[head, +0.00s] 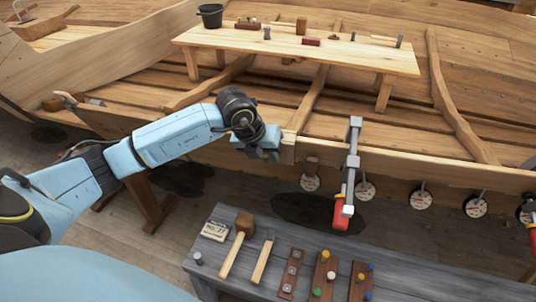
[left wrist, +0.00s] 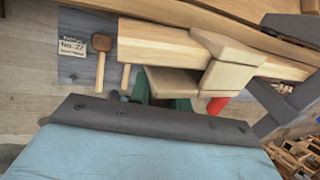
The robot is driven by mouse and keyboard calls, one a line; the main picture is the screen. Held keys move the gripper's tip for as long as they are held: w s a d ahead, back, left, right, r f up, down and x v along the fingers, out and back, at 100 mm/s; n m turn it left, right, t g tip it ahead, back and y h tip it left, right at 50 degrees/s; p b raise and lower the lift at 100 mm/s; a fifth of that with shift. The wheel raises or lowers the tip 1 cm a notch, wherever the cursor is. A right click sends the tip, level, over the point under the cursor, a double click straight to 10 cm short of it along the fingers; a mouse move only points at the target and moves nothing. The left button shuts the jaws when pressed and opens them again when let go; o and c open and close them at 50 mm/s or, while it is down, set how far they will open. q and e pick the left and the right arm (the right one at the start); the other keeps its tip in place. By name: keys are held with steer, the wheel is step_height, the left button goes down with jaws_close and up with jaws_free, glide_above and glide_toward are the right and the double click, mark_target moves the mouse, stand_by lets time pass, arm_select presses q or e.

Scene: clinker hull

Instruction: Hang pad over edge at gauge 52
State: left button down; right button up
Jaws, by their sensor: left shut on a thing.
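My left gripper (head: 268,146) is at the hull's near top edge (head: 400,172), shut on a pale wooden pad (head: 289,149). In the left wrist view the gripper's green fingers (left wrist: 165,100) are partly hidden behind the wrist. There the pad (left wrist: 222,76) shows a top piece across the plank edge (left wrist: 160,42) and a flap on the outer side. I cannot tell whether it bears on the edge. My right gripper is out of view.
A grey clamp with a red handle (head: 341,212) grips the edge right of the pad. A plank table (head: 360,55) with tools and a bucket (head: 210,15) stands inside the hull.

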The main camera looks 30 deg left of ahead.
arm_select(q)
steer(key=shift+f, duration=0.25)
steer(key=c, duration=1.2)
jaws_free()
steer(key=shift+w, duration=0.1)
steer(key=shift+c, duration=0.2)
steer(key=v, duration=1.3)
steer(key=shift+r, duration=0.2)
